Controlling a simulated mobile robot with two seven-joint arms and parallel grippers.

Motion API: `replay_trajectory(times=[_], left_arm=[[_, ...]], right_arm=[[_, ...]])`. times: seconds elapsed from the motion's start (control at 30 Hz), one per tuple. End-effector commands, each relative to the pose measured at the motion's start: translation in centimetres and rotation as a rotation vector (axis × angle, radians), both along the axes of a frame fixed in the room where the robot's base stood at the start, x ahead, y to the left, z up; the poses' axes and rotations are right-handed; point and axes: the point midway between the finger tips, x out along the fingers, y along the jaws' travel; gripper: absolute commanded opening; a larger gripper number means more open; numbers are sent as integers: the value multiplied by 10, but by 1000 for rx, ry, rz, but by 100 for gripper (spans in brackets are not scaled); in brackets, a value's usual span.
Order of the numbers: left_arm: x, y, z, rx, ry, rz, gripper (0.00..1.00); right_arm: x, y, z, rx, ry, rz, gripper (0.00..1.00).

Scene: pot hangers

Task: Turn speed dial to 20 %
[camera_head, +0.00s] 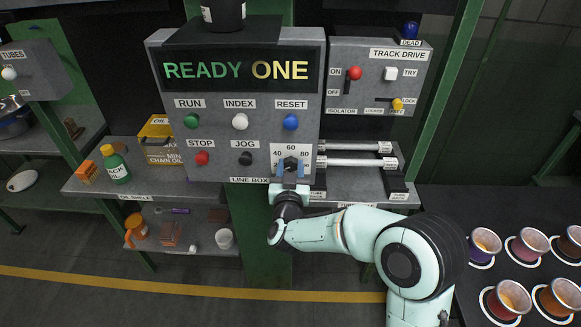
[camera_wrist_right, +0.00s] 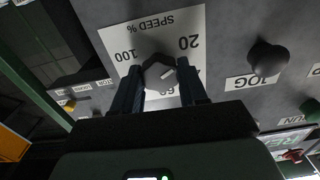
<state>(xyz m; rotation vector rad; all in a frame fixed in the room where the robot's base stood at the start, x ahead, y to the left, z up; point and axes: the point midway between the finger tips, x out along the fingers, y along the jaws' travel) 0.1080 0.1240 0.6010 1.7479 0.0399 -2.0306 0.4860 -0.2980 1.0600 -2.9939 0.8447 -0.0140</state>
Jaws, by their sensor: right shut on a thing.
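The speed dial (camera_head: 290,163) is a small black knob on a white scale plate at the lower right of the grey line box; 40, 60 and 80 show around it in the head view. My right gripper (camera_head: 290,168) reaches up from below, with one blue finger on each side of the dial, shut on it. In the right wrist view the picture is upside down; the dial (camera_wrist_right: 158,72) sits between the fingertips (camera_wrist_right: 163,80), with 20 and 100 readable beyond it. A short white mark on the dial lies right of its middle there. My left gripper is not in view.
The black JOG knob (camera_head: 245,158) is close to the left of the dial, with the blue RESET button (camera_head: 290,121) above. The track drive box (camera_head: 378,80) and tube rods (camera_head: 355,162) are to the right. Several cups stand on the black table (camera_head: 440,205).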

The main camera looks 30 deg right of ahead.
Motion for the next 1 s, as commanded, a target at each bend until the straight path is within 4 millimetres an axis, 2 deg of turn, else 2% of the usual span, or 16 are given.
replay_trajectory(times=[0.63,0.67,0.7,0.73,1.0], left_arm=[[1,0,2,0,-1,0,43],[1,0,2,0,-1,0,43],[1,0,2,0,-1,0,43],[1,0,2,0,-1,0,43],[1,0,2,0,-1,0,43]], right_arm=[[0,0,-1,-43,28,0,12],[0,0,-1,-43,28,0,52],[0,0,-1,-43,28,0,65],[0,0,-1,-42,27,0,68],[0,0,0,-40,26,0,68]])
